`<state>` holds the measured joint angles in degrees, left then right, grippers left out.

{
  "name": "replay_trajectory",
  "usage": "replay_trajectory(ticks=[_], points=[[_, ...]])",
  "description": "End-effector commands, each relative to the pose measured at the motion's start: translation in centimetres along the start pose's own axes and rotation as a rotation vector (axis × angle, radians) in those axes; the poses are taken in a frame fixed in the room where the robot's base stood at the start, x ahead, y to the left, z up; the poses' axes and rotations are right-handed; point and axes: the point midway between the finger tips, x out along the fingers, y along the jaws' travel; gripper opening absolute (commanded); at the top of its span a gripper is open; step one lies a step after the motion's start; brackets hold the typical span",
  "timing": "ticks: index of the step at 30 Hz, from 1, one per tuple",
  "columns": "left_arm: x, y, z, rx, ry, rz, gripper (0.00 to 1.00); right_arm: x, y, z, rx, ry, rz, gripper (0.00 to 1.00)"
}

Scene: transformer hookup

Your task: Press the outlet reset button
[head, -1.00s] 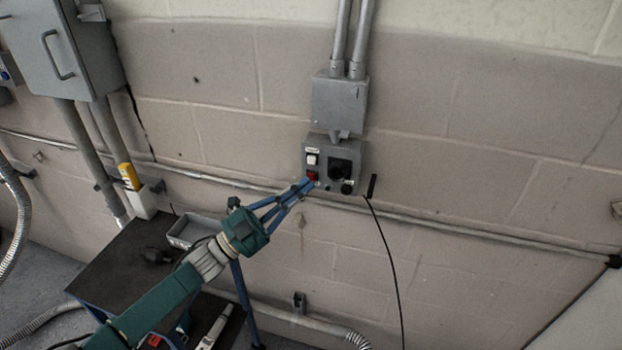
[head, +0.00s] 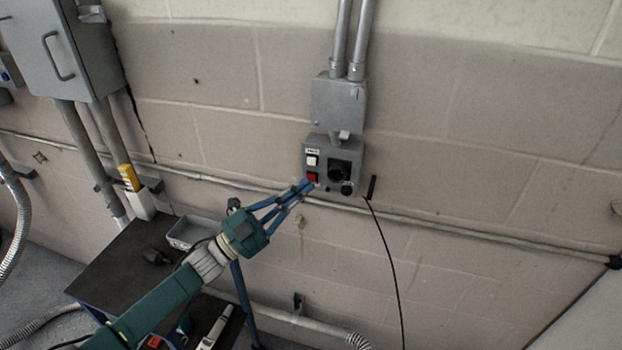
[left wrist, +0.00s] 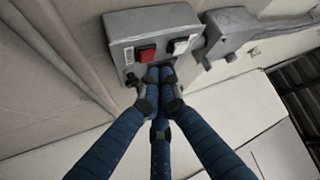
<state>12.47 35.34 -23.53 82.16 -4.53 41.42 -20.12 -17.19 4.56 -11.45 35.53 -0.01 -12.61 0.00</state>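The grey outlet box (head: 324,146) is on the wall in the middle of the head view. It carries a white button (head: 312,161), a red button (head: 312,177) below it and a round black socket (head: 340,171). A small label sits above the white button; I cannot read it. My left gripper (head: 309,185) has its blue fingers drawn together, empty, with the tips at the box's lower left, by the red button. In the left wrist view the fingertips (left wrist: 159,74) are close to the box face beside the red button (left wrist: 146,54); contact is unclear. My right gripper is not in view.
A grey junction box (head: 339,103) with conduits sits above the outlet. A black cable (head: 391,255) hangs to its right. A dark table (head: 125,262) with a grey tray (head: 190,232) stands at lower left. A wall pipe (head: 450,232) runs below the outlet.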

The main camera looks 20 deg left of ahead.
Motion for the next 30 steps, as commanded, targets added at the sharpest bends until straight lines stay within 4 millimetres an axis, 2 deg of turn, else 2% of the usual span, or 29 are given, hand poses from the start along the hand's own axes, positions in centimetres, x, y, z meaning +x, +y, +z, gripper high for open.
replay_trajectory(ticks=[10, 30], points=[[0.5, 0.1, 0.6, 0.0, 0.001, 0.0, 0.0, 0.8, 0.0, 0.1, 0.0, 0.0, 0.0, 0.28], [0.8, 0.0, 0.8, 0.001, 0.001, 0.0, 0.0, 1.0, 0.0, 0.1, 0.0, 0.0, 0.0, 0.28]])
